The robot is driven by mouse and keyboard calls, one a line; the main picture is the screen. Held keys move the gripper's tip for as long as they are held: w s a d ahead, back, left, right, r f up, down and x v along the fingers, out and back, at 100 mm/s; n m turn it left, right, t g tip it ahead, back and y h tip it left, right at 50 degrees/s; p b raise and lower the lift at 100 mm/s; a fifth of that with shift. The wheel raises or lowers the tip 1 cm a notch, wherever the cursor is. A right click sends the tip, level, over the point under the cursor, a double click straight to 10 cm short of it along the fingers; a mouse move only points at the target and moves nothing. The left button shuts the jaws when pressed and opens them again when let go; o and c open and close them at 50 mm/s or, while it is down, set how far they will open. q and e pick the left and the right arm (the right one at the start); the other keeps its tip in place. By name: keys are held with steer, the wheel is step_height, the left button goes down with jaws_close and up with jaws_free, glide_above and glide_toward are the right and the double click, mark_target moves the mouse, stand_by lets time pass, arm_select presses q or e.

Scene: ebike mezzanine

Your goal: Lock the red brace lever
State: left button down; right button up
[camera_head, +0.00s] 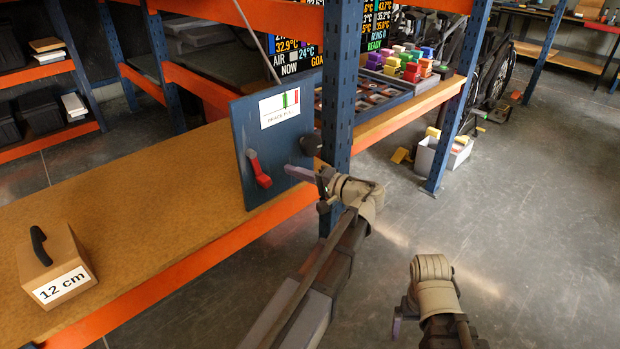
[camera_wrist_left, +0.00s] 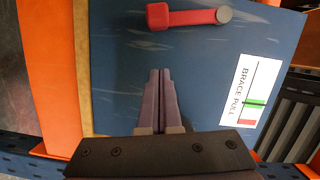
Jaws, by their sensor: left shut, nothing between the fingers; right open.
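The red brace lever (camera_head: 258,169) is on a blue upright panel (camera_head: 285,142) and hangs downward from its pivot. In the left wrist view, the lever (camera_wrist_left: 180,17) lies across the top, with its grey pivot (camera_wrist_left: 224,14) toward the label. A white "BRACE PULL" label (camera_wrist_left: 249,90) shows a green and a red mark; it is also on the panel in the head view (camera_head: 279,107). My left gripper (camera_head: 290,170) is shut and empty in front of the panel, right of the lever and apart from it. Its fingertips (camera_wrist_left: 160,72) point toward the panel. My right gripper (camera_head: 397,322) is open and low at the right.
A blue rack post (camera_head: 341,80) stands right beside the panel. A box marked "12 cm" (camera_head: 57,265) sits on the wooden shelf (camera_head: 150,190) at left. A tray of coloured blocks (camera_head: 408,62) lies behind the post.

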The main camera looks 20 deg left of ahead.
mark_target(272, 184)
arm_select(q)
steer(key=shift+s+a+f+b, duration=0.25)
steer(key=shift+s+a, duration=0.3)
steer(key=shift+s, duration=0.35)
steer(key=shift+s+a+f+b, duration=0.2)
steer(key=shift+s+a, duration=0.35)
steer(key=shift+s, duration=0.3)
steer(key=shift+s+a+f+m+b, duration=0.25)
steer(key=shift+s+m+b, duration=0.15)
steer(key=shift+s, duration=0.1)
steer(key=shift+s+a+f+m+b, duration=0.15)
steer(key=shift+s+f+m+b, duration=0.1)
steer(key=shift+s+m+b, duration=0.15)
